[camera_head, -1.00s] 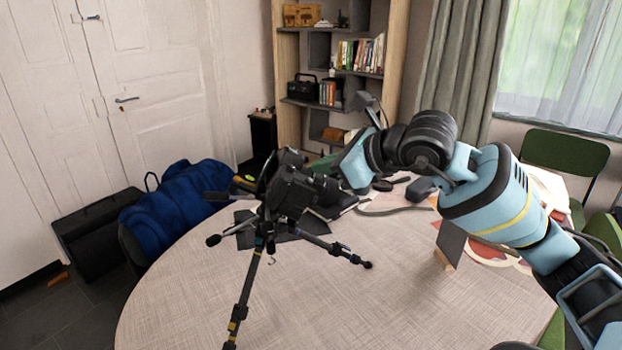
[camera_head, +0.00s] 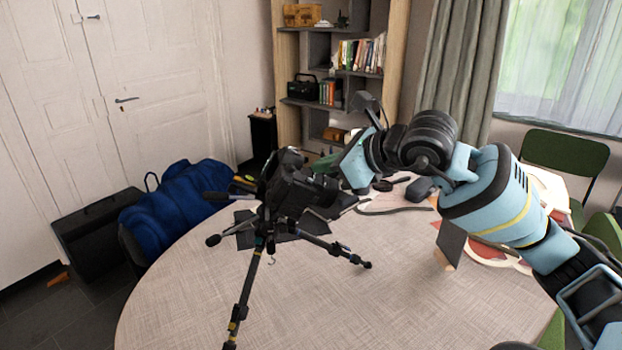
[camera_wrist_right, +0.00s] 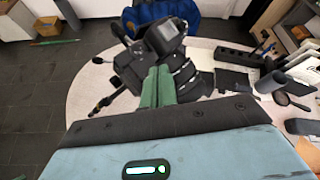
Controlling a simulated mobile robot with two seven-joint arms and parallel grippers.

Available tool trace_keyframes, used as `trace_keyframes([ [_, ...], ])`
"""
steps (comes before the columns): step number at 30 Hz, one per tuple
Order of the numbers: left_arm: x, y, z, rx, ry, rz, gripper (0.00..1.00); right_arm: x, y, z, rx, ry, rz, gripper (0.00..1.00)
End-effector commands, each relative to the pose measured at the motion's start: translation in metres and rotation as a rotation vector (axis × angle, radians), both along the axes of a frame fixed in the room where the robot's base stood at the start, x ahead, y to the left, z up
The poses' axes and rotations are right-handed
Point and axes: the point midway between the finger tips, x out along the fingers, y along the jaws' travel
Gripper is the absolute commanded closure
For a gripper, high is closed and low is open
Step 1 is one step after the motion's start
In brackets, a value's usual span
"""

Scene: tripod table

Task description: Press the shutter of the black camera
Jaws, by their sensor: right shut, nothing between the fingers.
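The black camera (camera_head: 300,190) sits on a tripod (camera_head: 246,290) that stands on the round table (camera_head: 190,285). My right gripper (camera_head: 328,163) comes in from the right, with its tips close to the right side of the camera's top. In the right wrist view its green fingers (camera_wrist_right: 158,84) are together with nothing between them. They reach over the black camera (camera_wrist_right: 130,70), beside its raised part and lens. Whether the tips touch the shutter button cannot be told, as the button is not distinguishable. My left gripper is not in view.
A blue bag (camera_head: 180,195) lies beyond the table on the left. Dark items and a cable (camera_head: 395,210) lie behind the camera. An upright dark panel (camera_head: 450,245) stands at the right.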

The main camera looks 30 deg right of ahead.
Motion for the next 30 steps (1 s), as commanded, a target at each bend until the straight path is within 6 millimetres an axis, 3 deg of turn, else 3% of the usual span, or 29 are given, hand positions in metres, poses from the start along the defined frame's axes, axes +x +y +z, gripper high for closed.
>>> trace_keyframes([
  [30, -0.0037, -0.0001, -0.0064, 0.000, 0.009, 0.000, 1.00, 0.0025, 0.0056, -0.0105, 0.000, 0.000, 0.001, 1.00],
])
